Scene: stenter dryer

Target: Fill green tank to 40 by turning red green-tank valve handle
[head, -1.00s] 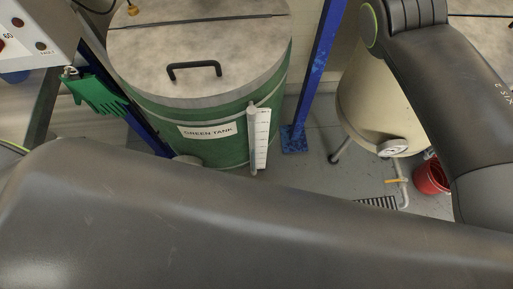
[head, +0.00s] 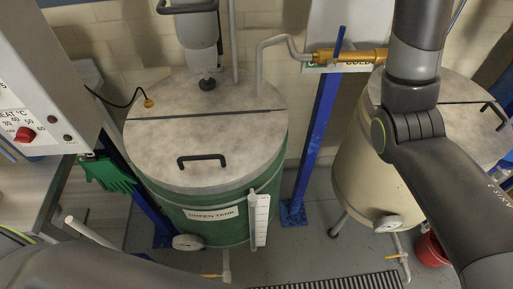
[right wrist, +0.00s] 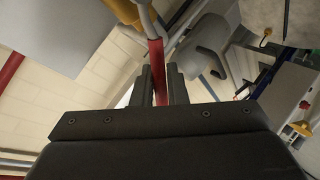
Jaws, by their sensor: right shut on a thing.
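The green tank (head: 205,228) stands left of centre in the head view, with a grey lid, a black lid handle and a "GREEN TANK" label. A white level scale (head: 262,219) is on its right side; its reading is too small to tell. In the right wrist view, my right gripper (right wrist: 160,88) is shut on a red valve handle (right wrist: 157,58), which runs up to a yellow-brass body (right wrist: 124,12). That gripper is outside the head view. My left gripper is not in view.
A brass valve (head: 372,55) with a blue lever sits on pipework behind the tank. A blue post (head: 313,140) stands between the green tank and a cream tank (head: 350,180). A control box (head: 30,80) is at left, green gloves (head: 108,174) below it, a red bucket (head: 431,250) at right.

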